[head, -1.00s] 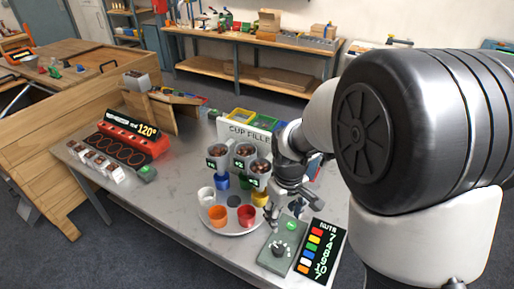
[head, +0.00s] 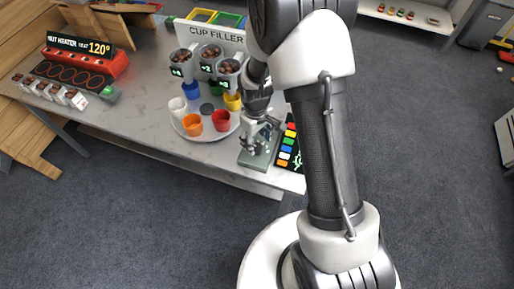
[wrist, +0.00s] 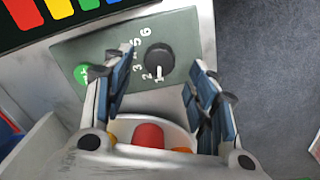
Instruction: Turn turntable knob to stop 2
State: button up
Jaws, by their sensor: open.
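The black turntable knob (wrist: 159,58) shows in the wrist view on a grey-green panel (wrist: 185,32), with white numbers around its left side. A white mark shows at its lower edge near 1 and 2; I cannot tell its exact stop. My gripper (wrist: 160,63) is open, one finger on each side of the knob in the picture; contact is not visible. In the head view my gripper (head: 260,135) is over the control box (head: 256,160) and hides the knob. The round turntable (head: 207,134) carries white, orange, red, yellow and blue cups.
The cup filler (head: 215,32) with nut hoppers stands behind the turntable. A dark panel with coloured squares (head: 289,150) lies right of the control box. A green button (wrist: 82,74) is beside the knob. The red nut heater (head: 80,65) is at the left.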

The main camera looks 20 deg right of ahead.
aim_at(257, 147)
jog(key=shift+f+b, duration=0.5)
jog(key=shift+f, duration=1.75)
jog(key=shift+c, duration=0.2)
jog(key=c, duration=1)
